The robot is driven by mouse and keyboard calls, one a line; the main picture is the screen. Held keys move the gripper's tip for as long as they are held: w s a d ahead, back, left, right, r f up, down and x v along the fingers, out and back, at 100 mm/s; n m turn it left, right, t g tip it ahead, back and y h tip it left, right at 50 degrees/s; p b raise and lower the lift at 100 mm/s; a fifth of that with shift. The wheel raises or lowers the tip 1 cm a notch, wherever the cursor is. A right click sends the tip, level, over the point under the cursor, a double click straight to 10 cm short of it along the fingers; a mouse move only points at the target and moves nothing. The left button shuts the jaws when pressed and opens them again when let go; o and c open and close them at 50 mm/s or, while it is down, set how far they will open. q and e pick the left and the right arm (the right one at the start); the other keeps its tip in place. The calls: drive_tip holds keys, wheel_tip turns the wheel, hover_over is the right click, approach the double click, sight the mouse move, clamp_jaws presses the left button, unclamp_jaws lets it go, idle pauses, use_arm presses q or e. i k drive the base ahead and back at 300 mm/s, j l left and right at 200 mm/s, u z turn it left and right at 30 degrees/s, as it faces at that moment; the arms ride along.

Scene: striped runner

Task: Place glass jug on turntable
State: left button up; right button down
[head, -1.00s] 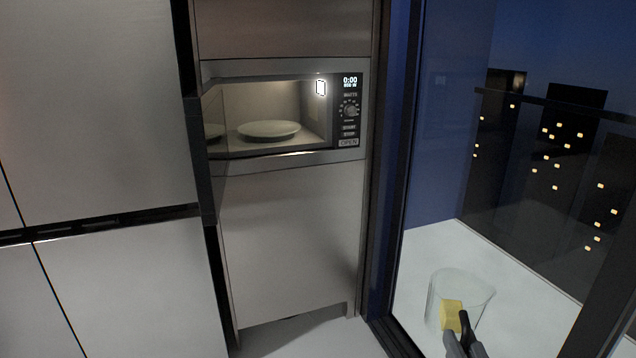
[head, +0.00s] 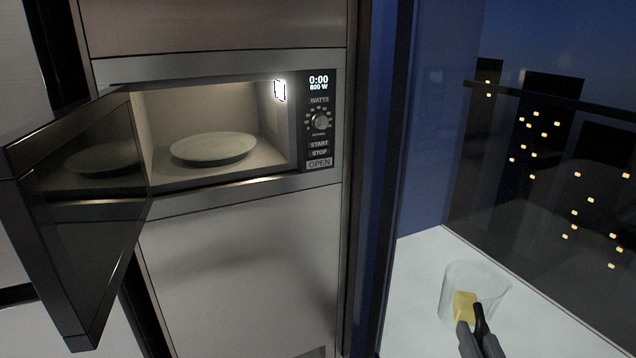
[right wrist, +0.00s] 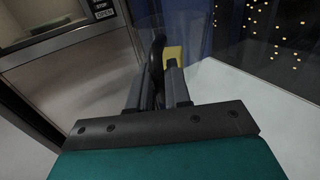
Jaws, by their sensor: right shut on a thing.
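The clear glass jug (head: 492,283) is at the lower right of the head view, with a yellow block-like piece (head: 464,305) at its near side. The pale round turntable (head: 213,147) lies empty inside the lit microwave (head: 240,187). My left gripper is not in view.
The microwave door (head: 85,200) stands open, swung out to the left. The control panel (head: 319,120) is right of the cavity. A dark vertical frame (head: 375,180) stands between the microwave and the jug. A dark window with lit buildings (head: 560,140) is at the right.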

sight(216, 146)
drive_tip(key=i+u, duration=0.2)
drive_tip(key=u, duration=0.25)
drive_tip(key=i+l+u, duration=0.1)
drive_tip(key=u, duration=0.3)
drive_tip(key=i+l, duration=0.05)
drive_tip(key=i, duration=0.05)
